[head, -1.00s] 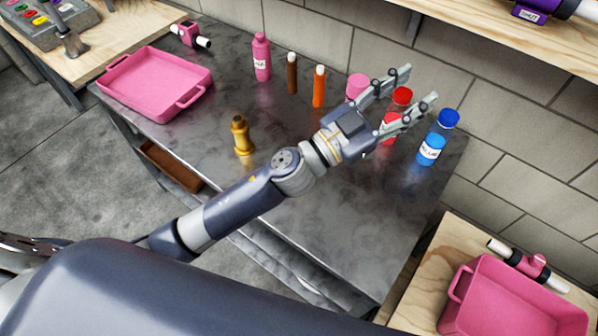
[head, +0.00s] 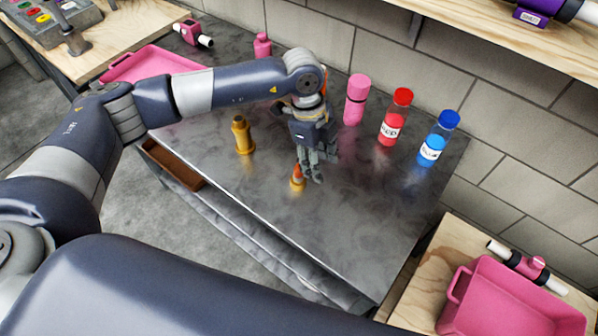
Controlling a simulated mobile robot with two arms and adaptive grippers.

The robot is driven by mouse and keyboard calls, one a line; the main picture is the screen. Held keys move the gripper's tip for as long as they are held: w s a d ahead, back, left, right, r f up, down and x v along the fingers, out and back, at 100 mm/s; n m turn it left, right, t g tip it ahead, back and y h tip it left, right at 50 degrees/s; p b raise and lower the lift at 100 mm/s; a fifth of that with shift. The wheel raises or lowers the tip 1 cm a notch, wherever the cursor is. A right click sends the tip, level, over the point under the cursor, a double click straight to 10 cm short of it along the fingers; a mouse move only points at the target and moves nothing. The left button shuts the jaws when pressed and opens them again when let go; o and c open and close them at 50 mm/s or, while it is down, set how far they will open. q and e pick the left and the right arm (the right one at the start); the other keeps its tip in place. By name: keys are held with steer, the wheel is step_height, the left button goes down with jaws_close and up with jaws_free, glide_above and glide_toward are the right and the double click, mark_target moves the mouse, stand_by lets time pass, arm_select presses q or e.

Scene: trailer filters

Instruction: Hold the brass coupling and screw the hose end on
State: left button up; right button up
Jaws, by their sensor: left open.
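The brass coupling (head: 242,136) stands upright on the dark metal table, left of my left gripper. My left gripper (head: 311,166) points down over the table's middle with its fingers open. A small orange and gold piece (head: 297,182) stands on the table close beside the fingertips, partly covered by them. I cannot tell whether it touches them or whether it is the hose end. No hose is clearly visible. My right gripper is not in view.
A pink bottle (head: 356,99), a red bottle (head: 394,117) and a blue bottle (head: 438,138) stand along the back right. A pink tray (head: 150,62) is partly behind my arm. The table's front right (head: 350,240) is clear.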

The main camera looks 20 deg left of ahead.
arm_select(q)
steer(key=a, duration=0.2)
steer(key=w+a+n+y, duration=0.1)
steer(key=a, duration=0.1)
steer(key=w+a+y, duration=0.1)
steer(key=shift+a+r, duration=0.4)
steer(key=p, duration=0.1)
glide_above(298, 174)
steer(key=w, duration=0.1)
step_height(298, 174, down, 4)
steer(key=shift+w+a+f, duration=0.1)
steer(key=shift+a+f, duration=0.05)
steer(key=shift+f, duration=0.65)
